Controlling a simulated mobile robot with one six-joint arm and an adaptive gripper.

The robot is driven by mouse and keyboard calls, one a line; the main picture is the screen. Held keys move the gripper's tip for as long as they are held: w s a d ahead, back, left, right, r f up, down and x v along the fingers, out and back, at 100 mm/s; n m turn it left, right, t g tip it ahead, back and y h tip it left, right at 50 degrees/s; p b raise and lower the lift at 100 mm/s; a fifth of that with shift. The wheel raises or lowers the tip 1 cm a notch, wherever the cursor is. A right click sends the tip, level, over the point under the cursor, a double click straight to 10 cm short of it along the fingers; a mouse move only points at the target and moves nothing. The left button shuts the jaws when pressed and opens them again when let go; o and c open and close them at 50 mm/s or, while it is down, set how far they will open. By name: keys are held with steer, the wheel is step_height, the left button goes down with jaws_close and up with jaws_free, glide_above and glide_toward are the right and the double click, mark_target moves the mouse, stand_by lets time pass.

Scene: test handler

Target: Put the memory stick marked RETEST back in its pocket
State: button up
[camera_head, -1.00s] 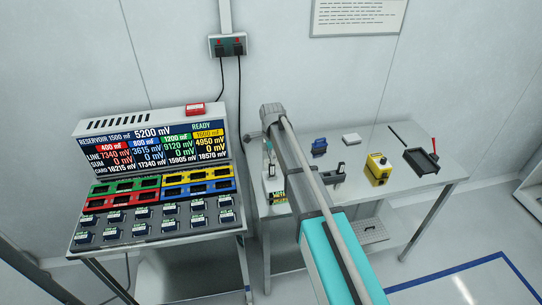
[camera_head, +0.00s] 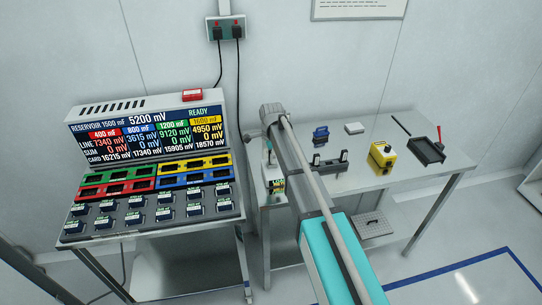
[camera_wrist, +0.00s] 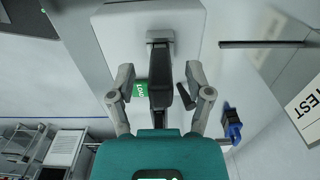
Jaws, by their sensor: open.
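Several dark memory sticks with small pale labels sit in rows on the grey lower deck (camera_head: 150,229) of the test handler at left. Their lettering is too small to read, so I cannot tell which is marked RETEST or which pocket belongs to it. My gripper (camera_wrist: 160,85) is open in the wrist view, its fingers spread either side of a dark upright part. A green label (camera_wrist: 140,89) shows beside that part. In the head view my arm partly hides the gripper area, and a green-and-yellow label (camera_head: 278,184) shows below it.
The handler's screen (camera_head: 150,134) reads READY above coloured columns. Coloured sockets (camera_head: 155,178) lie below it. The right-hand table holds a blue item (camera_head: 321,135), a white block (camera_head: 354,128), a dark holder (camera_head: 330,161), a yellow box (camera_head: 382,156) and a black tray (camera_head: 428,151). Bare tabletop lies between them.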

steer(key=shift+f, duration=0.15)
jaws_close()
stand_by(0.4)
